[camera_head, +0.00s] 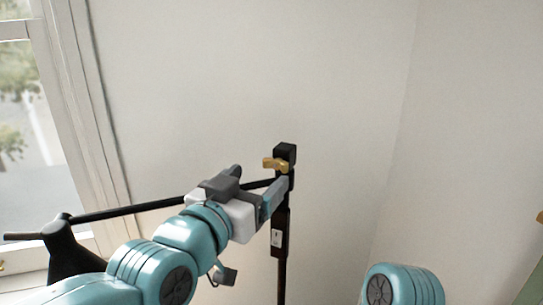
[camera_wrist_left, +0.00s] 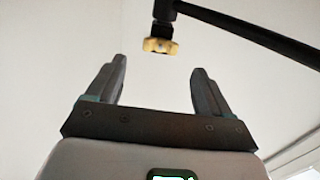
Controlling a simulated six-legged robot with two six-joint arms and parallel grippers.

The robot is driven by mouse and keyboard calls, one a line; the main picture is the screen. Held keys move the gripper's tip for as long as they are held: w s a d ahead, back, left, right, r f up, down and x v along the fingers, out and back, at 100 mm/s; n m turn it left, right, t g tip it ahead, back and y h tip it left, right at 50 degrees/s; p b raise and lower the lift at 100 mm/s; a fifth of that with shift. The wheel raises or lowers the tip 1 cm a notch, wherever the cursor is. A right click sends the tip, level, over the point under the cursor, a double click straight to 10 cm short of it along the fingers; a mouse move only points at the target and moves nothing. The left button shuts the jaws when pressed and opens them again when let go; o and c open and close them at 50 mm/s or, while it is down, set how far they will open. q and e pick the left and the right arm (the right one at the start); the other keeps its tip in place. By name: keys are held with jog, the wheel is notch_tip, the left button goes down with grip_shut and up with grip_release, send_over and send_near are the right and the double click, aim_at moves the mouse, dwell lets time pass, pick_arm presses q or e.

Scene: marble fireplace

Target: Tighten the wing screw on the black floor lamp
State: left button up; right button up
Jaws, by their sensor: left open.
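The black floor lamp (camera_head: 281,262) stands near the wall corner, with a thin arm running left to a black shade (camera_head: 67,255). The brass-coloured wing screw (camera_head: 272,163) sits at the black joint near the top of the pole. My left gripper (camera_head: 262,174) is open and empty, just below the screw in the head view. In the left wrist view the screw (camera_wrist_left: 160,46) lies ahead of and roughly midway across the open jaws (camera_wrist_left: 159,65), beyond the fingertips and not between the fingers. My right gripper is out of view.
A white-framed window (camera_head: 85,120) is at the left, with plain pale walls behind the lamp. A teal part of my own right arm (camera_head: 402,285) shows at the bottom right. A green edge (camera_head: 533,288) shows at the far right. Space right of the pole looks clear.

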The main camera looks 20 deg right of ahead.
aim_at(274, 165)
pick_arm(q)
jog(key=p+x, duration=0.2)
jog(key=x, duration=0.4)
jog(key=shift+s+d, duration=0.1)
jog(key=shift+w+d, duration=0.1)
jog(key=shift+w, duration=0.3)
jog(key=shift+s+d, duration=0.1)
jog(key=shift+c, duration=1.2)
jog(key=c, duration=0.8)
